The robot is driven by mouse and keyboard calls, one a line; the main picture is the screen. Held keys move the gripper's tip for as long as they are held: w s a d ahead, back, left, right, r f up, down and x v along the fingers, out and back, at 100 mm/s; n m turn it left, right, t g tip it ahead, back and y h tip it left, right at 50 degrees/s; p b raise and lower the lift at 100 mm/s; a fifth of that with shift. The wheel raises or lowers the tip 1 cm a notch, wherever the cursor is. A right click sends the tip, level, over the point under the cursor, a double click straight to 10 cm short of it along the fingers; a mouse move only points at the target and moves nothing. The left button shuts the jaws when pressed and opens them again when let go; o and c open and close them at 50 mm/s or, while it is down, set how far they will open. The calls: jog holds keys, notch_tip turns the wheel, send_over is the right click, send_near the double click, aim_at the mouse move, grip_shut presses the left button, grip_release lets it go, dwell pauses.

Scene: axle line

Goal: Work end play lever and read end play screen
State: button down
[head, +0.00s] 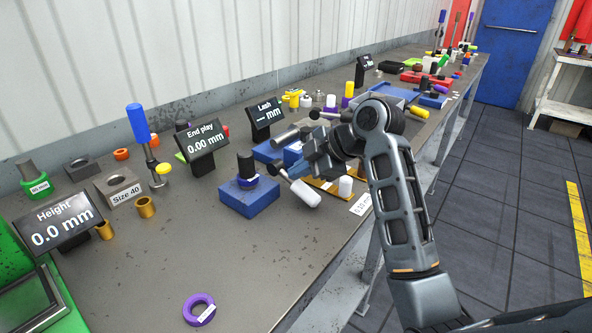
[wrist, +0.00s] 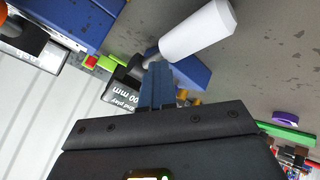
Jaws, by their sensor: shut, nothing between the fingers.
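The end play screen (head: 201,141) stands left of centre on the bench in the head view and reads "0.00 mm". It also shows upside down and partly hidden in the wrist view (wrist: 122,95). A lever with a white grip (head: 305,193) sticks out beside a blue block (head: 247,198) that bears a dark cylinder. The white grip is large at the top of the wrist view (wrist: 197,32). My gripper (head: 293,170) is shut and empty, close to the lever's rod. Whether it touches the rod I cannot tell.
A "Lash" screen (head: 266,113) stands behind my gripper, and a "Height" screen (head: 62,220) is at the front left. A blue-handled lever (head: 139,124) rises near the wall. A purple ring (head: 199,309) lies on the otherwise clear front bench.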

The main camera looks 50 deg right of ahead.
aim_at(300, 182)
jog(key=shift+s+f, duration=0.15)
jog(key=shift+f, duration=0.05)
jog(key=shift+r+p, duration=1.75)
jog(key=shift+r, duration=0.35)
notch_tip(300, 182, up, 5)
jog(key=p, duration=0.4)
